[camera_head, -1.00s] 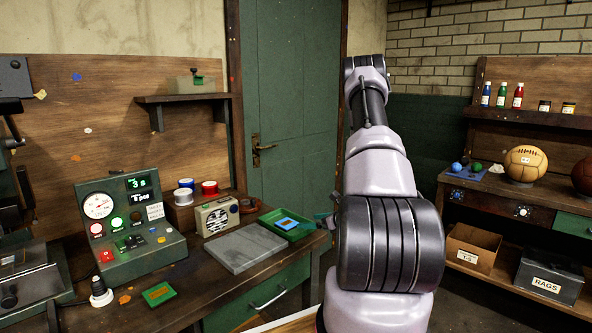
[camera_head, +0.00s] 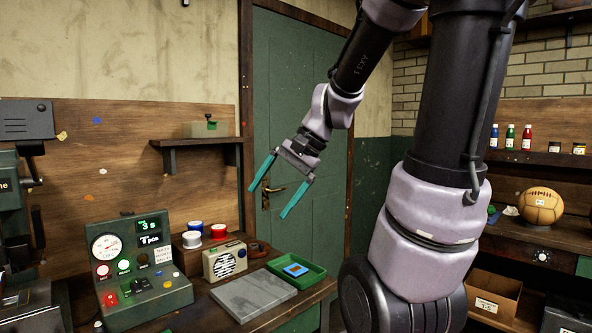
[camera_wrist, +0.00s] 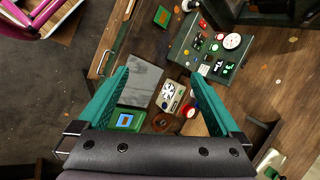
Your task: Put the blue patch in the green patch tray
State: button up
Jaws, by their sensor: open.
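The green patch tray (camera_head: 317,277) lies on the workbench, at the right of the grey slab. In the wrist view the tray (camera_wrist: 116,127) and the patch (camera_wrist: 124,115) show at lower left, by the left finger. My gripper (camera_head: 268,203) is open, with its teal fingers apart and nothing between them. It hangs in the air well above the bench, in front of the green door. In the wrist view my gripper (camera_wrist: 158,73) also shows open and empty.
A grey slab (camera_head: 253,297) and a radio (camera_head: 225,262) lie near the tray. A green control box (camera_head: 145,270) and spools (camera_head: 192,240) stand further left. A small green piece with an orange mark (camera_wrist: 162,16) lies at the bench's front.

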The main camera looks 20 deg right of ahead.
jog(key=s+d+r+n+t+h, duration=0.2)
jog(key=s+r+n+t+h, duration=0.1)
jog(key=s+r, duration=0.3)
jog(key=shift+d+n+t+h, duration=0.3)
jog(key=shift+d+n+h, duration=0.1)
jog(key=shift+n, duration=0.4)
jog(key=shift+s+r, duration=0.1)
dwell(0.4)
